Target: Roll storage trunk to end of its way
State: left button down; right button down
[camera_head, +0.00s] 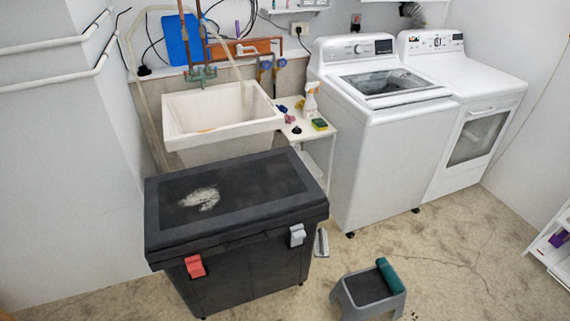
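The black storage trunk (255,200) stands upright on the floor at the left of the middle, with its lid closed. It has a red latch (195,266) and a grey latch (297,235) on its front, and a pale worn patch on the lid. It stands in front of the utility sink (222,112), with the left wall beside it. Small dark feet or wheels show at its bottom edge. Neither of my grippers shows in the head view, and nothing of mine touches the trunk there.
A grey step stool (368,292) with a green roll stands on the floor right of the trunk. A white washer (375,150) and dryer (470,110) line the back wall. A white side table (308,128) holds bottles and a sponge. The floor (460,245) at right is mostly clear.

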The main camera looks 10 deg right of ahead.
aim_at(241, 276)
jog(key=i+l+u, duration=0.15)
jog(key=l+u, duration=0.15)
jog(key=l, duration=0.95)
jog(key=l+u, duration=0.35)
jog(key=l, duration=0.85)
jog(key=l+u, duration=0.3)
jog(key=l, duration=0.95)
jog(key=k, duration=0.1)
